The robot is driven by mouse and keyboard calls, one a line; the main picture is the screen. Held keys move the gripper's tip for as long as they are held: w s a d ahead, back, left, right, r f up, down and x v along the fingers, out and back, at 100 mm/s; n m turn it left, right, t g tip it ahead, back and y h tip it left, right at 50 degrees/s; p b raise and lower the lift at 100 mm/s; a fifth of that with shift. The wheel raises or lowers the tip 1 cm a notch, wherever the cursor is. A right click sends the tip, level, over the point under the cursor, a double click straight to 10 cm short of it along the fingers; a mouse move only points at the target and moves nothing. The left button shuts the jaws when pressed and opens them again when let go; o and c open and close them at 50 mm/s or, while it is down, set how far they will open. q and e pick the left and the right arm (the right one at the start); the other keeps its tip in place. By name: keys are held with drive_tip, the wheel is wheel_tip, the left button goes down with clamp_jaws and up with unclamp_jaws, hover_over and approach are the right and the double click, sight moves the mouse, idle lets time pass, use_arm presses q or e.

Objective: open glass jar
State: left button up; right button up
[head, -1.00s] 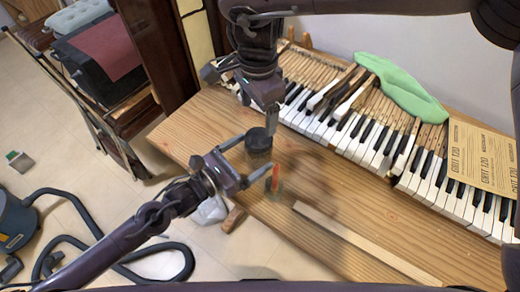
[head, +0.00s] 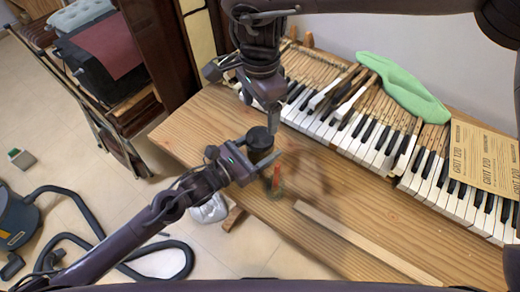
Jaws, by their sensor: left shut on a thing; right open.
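A glass jar (head: 260,155) with a dark round lid (head: 259,137) stands near the left end of the wooden table. My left gripper (head: 258,151) reaches in from the lower left and is shut on the jar's body below the lid; its fingers hide part of the glass. The lid sits on top of the jar. My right gripper (head: 271,126) comes down from above, open, with its fingers pointing down close to the lid. Whether it touches the lid is unclear.
A wooden strip (head: 365,243) lies on the wooden table (head: 200,135). Piano keys (head: 375,132), a green cloth (head: 400,88) and sandpaper sheets (head: 485,155) lie behind.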

sight(260, 137)
use_arm(q)
drive_tip(key=c, duration=0.7)
drive_tip(key=shift+c, duration=0.6)
use_arm(e)
drive_tip(key=shift+m, duration=0.6)
drive_tip(key=m, duration=2)
drive_tip(key=shift+a+m, duration=0.1)
drive_tip(key=shift+m, duration=0.2)
drive_tip(key=m, duration=0.8)
drive_tip(key=shift+m, duration=0.4)
drive_tip(key=m, duration=0.6)
drive_tip(key=shift+m, duration=0.3)
drive_tip(key=m, duration=1)
drive_tip(key=shift+m, duration=0.4)
drive_tip(key=m, duration=0.6)
drive_tip(key=shift+f, duration=4)
